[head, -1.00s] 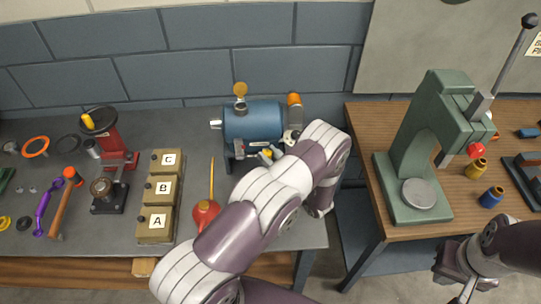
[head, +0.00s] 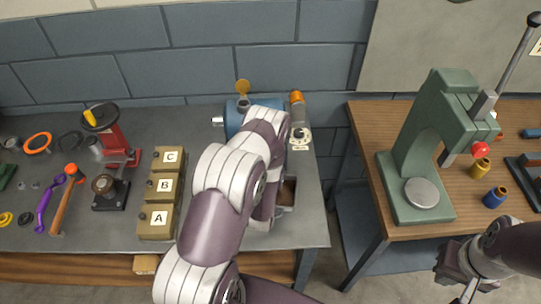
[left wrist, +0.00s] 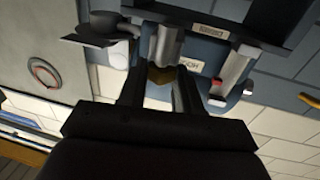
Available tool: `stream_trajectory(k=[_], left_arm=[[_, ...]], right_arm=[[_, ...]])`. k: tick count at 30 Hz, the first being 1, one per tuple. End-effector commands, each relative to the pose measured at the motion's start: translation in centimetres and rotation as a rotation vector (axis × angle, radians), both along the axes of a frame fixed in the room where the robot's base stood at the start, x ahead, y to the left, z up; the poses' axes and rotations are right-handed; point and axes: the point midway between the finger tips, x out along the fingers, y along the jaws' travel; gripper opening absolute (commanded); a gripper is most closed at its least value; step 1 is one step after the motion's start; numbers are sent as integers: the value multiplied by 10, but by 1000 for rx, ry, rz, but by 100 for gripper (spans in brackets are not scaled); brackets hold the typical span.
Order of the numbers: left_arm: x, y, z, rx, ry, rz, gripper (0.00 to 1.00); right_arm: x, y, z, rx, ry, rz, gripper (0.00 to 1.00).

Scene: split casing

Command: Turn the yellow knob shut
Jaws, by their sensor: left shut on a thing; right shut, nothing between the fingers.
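The blue cylindrical tank (head: 236,118) stands at the back of the grey bench, partly hidden by my left arm. The yellow knob is hidden in the head view. In the left wrist view a dull yellow-brown piece, apparently the yellow knob (left wrist: 160,74), shows between the fingers of my left gripper (left wrist: 160,92). The gripper is shut on it, below a grey metal cylinder. How far the knob is turned cannot be seen. My right gripper (head: 466,288) is shut and empty at the lower right, away from the tank.
Boxes labelled A, B and C (head: 159,187) stand left of my left arm. A green press (head: 410,150) stands on the wooden table. Tools lie at the far left.

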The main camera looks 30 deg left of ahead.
Motion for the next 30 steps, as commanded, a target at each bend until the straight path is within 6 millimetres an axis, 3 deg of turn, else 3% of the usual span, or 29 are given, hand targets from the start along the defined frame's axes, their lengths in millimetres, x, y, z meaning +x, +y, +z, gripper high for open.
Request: stream_trajectory(k=[15,30], left_arm=[[0,10,0,6,-8,-412,3],[1,10,2,5,-7,-571,3]], right_arm=[[0,0,-26,0,0,0,0],[0,0,-35,0,0,0,0]])
